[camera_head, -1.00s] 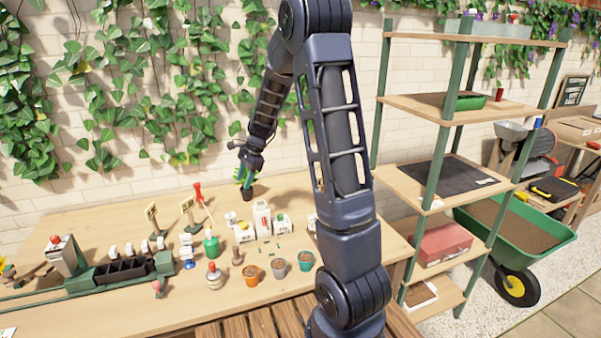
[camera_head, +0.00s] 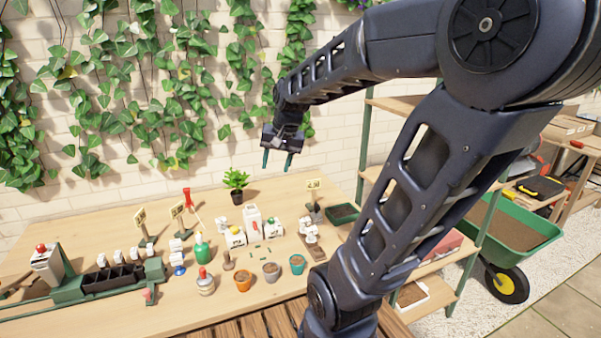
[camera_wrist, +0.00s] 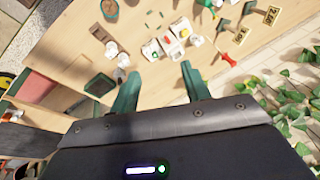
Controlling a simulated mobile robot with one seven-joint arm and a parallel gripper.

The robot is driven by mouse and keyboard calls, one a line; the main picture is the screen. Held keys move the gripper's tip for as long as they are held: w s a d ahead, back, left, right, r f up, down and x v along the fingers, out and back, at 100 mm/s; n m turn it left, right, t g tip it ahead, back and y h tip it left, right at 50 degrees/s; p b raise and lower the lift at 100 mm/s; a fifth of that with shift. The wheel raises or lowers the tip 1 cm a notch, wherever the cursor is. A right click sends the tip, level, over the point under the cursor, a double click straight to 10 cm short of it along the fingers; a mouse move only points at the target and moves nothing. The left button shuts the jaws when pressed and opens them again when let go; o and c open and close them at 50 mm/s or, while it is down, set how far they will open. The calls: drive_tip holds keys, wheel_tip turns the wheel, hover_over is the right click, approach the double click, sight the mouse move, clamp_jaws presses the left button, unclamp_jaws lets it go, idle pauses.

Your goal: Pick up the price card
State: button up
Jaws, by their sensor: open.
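Three price cards on stands show on the table in the head view: one at the back right (camera_head: 313,185) and two further left, one (camera_head: 177,209) beside the other (camera_head: 140,216). Two cards also show at the top right of the wrist view (camera_wrist: 271,15), (camera_wrist: 243,33). The third card is not clear there. My gripper (camera_head: 277,166) is open and empty, fingers pointing down, above the back of the table and up and left of the right-hand card in the head view. Its two green fingers stand apart in the wrist view (camera_wrist: 160,70).
A potted plant (camera_head: 236,182) stands at the table's back. White packets (camera_head: 254,220), a green bottle (camera_head: 202,249) and small pots (camera_head: 271,271) crowd the middle. A dark tray (camera_head: 342,214) lies right of the right-hand card. A shelf (camera_head: 405,109) stands at the right; ivy covers the wall.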

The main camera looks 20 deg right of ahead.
drive_tip(key=s+d+n+t+h, duration=0.1)
drive_tip(key=s+d+n, duration=0.2)
drive_tip(key=s, duration=0.5)
drive_tip(key=shift+s+r+h, duration=0.3)
drive_tip(key=shift+s+r, duration=0.05)
drive_tip(key=shift+r, duration=0.05)
drive_tip(key=shift+o, duration=0.4)
drive_tip(key=shift+s+n, duration=0.3)
drive_tip(key=shift+s, duration=0.05)
drive_tip(key=o, duration=0.6)
drive_tip(key=shift+s+d, duration=0.15)
drive_tip(key=shift+f, duration=0.1)
drive_tip(key=n+g, duration=0.1)
drive_tip(key=g, duration=0.3)
hover_over(296, 258)
drive_tip(key=w+a, duration=0.1)
wheel_tip(296, 258, down, 12)
drive_tip(key=shift+s+d+f+n+g+h, duration=0.25)
drive_tip(key=shift+f+g, duration=0.6)
drive_tip(key=shift+f, duration=3.55)
drive_tip(key=shift+s+d+f+n+g+h, duration=0.1)
drive_tip(key=shift+s+f+g, duration=0.45)
drive_tip(key=shift+f, duration=3.8)
drive_tip(key=shift+s+d+f+n+g+h, duration=0.15)
drive_tip(key=shift+f+g, duration=0.95)
drive_tip(key=shift+f, duration=3.3)
